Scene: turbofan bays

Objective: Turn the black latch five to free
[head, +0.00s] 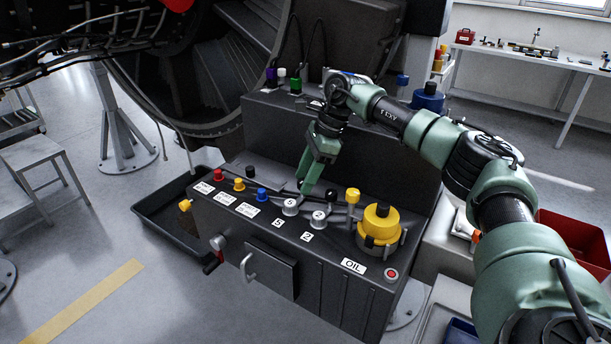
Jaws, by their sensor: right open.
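A dark cart with a sloped control panel (340,234) stands in the middle of the head view. On it, a round white-based latch (290,207) sits behind a label reading 5 (278,223). A similar latch (318,219) sits to its right, behind a label reading 2 (307,237), with a black knob (331,195) above it. My right gripper (306,188) is open and points down just above and behind the latch at label 5. Its green fingers partly hide the black part there. I cannot tell whether they touch it. My left gripper is not in view.
Red (218,175), orange (239,184) and blue (262,194) knobs line the panel's left. A large yellow cap (380,222) is right of the latches, above an OIL label (354,267). A red bin (572,240) stands at right. Floor at left front is clear.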

